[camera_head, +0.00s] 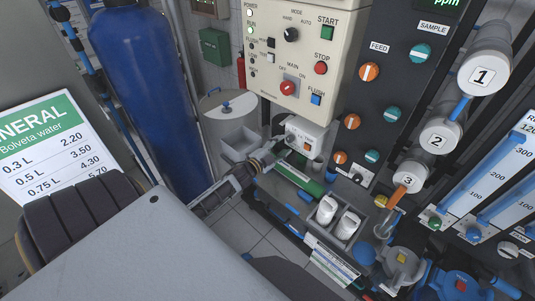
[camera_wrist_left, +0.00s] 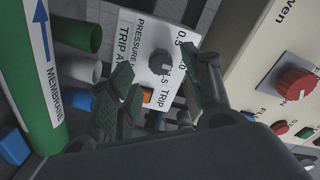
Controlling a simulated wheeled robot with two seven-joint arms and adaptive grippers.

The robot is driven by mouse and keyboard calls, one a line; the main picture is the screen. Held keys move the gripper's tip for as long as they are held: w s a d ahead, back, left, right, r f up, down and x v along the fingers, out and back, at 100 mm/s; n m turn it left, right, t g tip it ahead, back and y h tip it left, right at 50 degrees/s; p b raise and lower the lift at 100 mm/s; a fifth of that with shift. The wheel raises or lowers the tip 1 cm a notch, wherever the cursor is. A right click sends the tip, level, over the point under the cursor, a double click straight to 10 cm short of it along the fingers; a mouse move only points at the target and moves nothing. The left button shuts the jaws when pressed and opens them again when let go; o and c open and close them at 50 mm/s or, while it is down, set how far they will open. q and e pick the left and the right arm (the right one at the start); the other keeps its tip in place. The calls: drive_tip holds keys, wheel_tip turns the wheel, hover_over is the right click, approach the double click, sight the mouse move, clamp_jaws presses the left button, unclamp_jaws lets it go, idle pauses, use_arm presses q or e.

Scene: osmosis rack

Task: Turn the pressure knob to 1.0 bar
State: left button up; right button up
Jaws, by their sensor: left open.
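The pressure knob (camera_wrist_left: 160,62) is a dark round knob on the white face of a small box (camera_wrist_left: 143,38) marked PRESSURE and TRIP, with 0.5 and 1.5 printed around it. In the head view the white box (camera_head: 309,132) sits below the control panel; its knob is too small to make out there. My left gripper (camera_wrist_left: 155,58) is open, its two green-padded fingers on either side of the knob in the wrist view; contact cannot be told. In the head view the left gripper (camera_head: 277,150) reaches the box from the left. The pointer setting cannot be read. My right gripper is out of view.
The cream control panel (camera_head: 300,60) with a red main switch (camera_head: 289,86) rises just above the box. A green membrane tube (camera_head: 295,178) lies below it, also in the wrist view (camera_wrist_left: 28,75). Grey cups (camera_wrist_left: 82,68) stand close by. A blue tank (camera_head: 150,90) stands left.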

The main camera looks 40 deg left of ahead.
use_arm(q)
drive_tip(key=s, duration=0.8)
drive_tip(key=shift+a, duration=0.35)
drive_tip(key=shift+w+d, duration=0.1)
idle(0.6)
drive_tip(key=s+d+f+n+g+y, duration=0.3)
drive_tip(key=s+d+f+n+g, duration=0.3)
drive_tip(key=s+d+n+g, duration=0.3)
drive_tip(key=s+d+r+n+g+h, duration=0.15)
drive_tip(key=s+d+g, duration=0.35)
drive_tip(key=s+d, duration=0.55)
drive_tip(key=s+f+g, duration=0.1)
drive_tip(key=s+f, duration=0.1)
drive_tip(key=f, duration=1.5)
drive_tip(key=s+f+g, duration=0.1)
drive_tip(key=s+f, duration=0.1)
drive_tip(key=f, duration=1.5)
drive_tip(key=s+a+f, duration=0.2)
drive_tip(key=s+f, duration=0.7)
drive_tip(key=s, duration=0.2)
drive_tip(key=s+a+f+g, duration=0.1)
drive_tip(key=s+a+f, duration=0.1)
drive_tip(key=s+f, duration=0.7)
drive_tip(key=shift+s+a+f+m, duration=0.3)
drive_tip(key=shift+s+a+m, duration=0.1)
drive_tip(key=shift+s, duration=0.55)
